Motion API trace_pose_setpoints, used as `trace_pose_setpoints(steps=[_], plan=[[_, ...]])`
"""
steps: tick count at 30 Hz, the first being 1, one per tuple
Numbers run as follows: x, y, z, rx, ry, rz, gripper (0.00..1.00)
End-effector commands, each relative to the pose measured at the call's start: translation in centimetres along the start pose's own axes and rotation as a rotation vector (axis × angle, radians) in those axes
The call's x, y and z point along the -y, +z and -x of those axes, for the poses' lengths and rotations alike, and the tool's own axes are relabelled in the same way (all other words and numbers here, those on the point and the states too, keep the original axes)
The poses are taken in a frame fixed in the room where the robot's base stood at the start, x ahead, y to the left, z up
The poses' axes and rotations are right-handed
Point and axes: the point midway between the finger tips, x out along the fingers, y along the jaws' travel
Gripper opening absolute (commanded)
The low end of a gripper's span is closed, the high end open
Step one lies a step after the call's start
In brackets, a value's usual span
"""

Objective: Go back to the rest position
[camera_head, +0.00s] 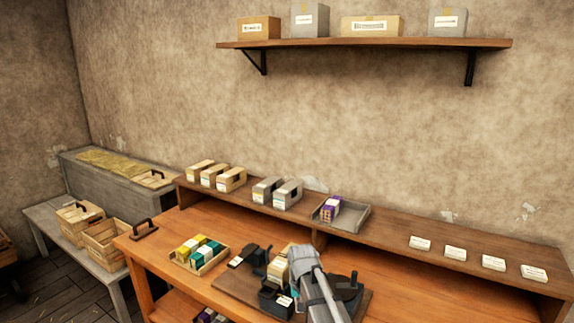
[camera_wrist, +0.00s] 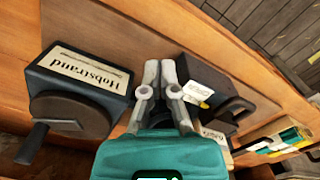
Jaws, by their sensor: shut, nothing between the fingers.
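My gripper (camera_wrist: 159,68) is shut and empty in the wrist view, its two grey fingers together ahead of the teal body. To its left is a dark box labelled "Hobstrand" (camera_wrist: 85,72) with a round dark wheel (camera_wrist: 70,115) and a crank handle. To its right is a dark block (camera_wrist: 205,85) with a black handle and white labels. In the head view my grey arm (camera_head: 318,287) reaches over the dark board (camera_head: 237,287) on the bench and hides part of the black devices there. My fingertips cannot be made out in that view.
The wooden bench (camera_head: 185,235) holds a tray of coloured packets (camera_head: 199,254). A raised ledge (camera_head: 385,230) behind carries boxes, a grey tray (camera_head: 352,222) and several white cards. A wall shelf (camera_head: 365,43) is above. Wooden crates (camera_head: 103,240) stand at left. The bench's right part looks clear.

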Motion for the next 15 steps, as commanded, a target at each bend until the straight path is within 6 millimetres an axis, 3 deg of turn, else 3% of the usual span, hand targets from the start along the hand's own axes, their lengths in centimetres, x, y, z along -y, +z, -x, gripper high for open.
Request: trace_pose_setpoints(steps=[1, 6, 12, 15], plan=[[-2.1, 2.6, -1.1, -0.005, 0.000, -0.009, 0.00], [-7.0, 8.0, -2.9, -0.022, 0.002, -0.024, 0.00], [-10.8, 13.0, -4.4, -0.036, 0.006, -0.036, 0.00], [-11.8, 14.4, -4.8, -0.040, 0.007, -0.039, 0.00]])
